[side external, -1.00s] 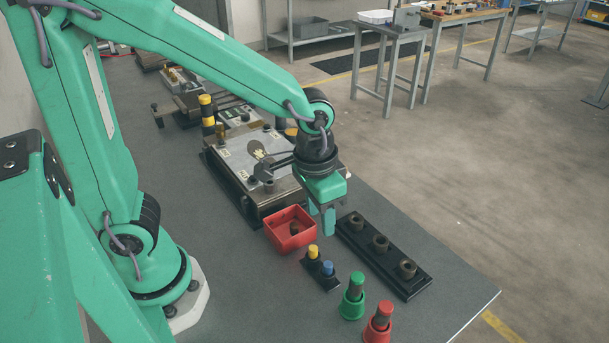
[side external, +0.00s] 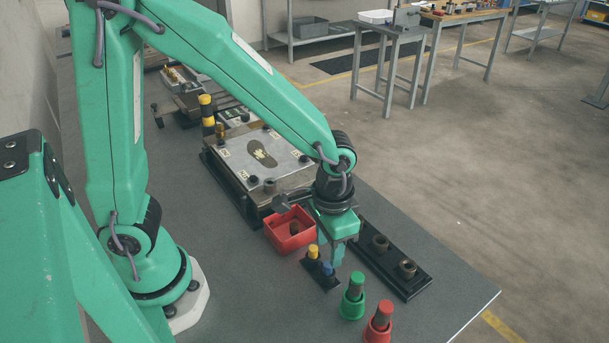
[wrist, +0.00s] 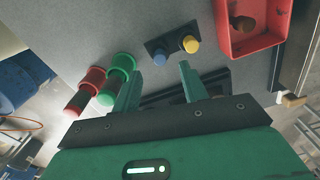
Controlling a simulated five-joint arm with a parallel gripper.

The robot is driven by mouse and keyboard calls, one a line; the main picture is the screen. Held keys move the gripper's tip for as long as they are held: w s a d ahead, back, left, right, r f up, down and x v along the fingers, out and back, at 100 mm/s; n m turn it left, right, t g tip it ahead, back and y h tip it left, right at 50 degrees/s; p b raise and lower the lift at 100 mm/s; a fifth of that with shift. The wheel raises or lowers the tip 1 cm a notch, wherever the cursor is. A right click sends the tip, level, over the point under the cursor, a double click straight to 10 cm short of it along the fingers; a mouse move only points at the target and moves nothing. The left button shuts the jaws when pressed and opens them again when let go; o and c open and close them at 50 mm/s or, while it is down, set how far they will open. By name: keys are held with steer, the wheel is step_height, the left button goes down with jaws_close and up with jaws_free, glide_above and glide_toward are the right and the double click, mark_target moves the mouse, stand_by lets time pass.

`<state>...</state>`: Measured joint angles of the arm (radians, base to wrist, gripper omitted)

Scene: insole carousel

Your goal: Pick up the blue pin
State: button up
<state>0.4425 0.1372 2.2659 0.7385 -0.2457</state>
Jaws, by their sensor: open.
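The blue pin (side external: 328,269) stands upright in a small black holder (side external: 318,272), beside a yellow pin (side external: 313,252). In the wrist view the blue pin (wrist: 158,56) shows beyond the fingertips, with the yellow pin (wrist: 191,44) to its right. My gripper (side external: 331,252) is open and empty, above and just behind the blue pin in the side view. In the wrist view its two fingers (wrist: 171,62) are spread, with the blue pin between their lines and apart from them.
A red bin (side external: 290,243) holding a dark part is beside the holder. A black rail (side external: 388,268) with dark bushings lies to the right. A green pin (side external: 353,297) and a red pin (side external: 379,325) stand in front. A fixture plate (side external: 262,152) lies behind.

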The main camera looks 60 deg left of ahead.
mark_target(327, 264)
steer(key=shift+f, duration=0.1)
steer(key=shift+f, duration=2.5)
steer(key=shift+c, duration=0.2)
jaws_close()
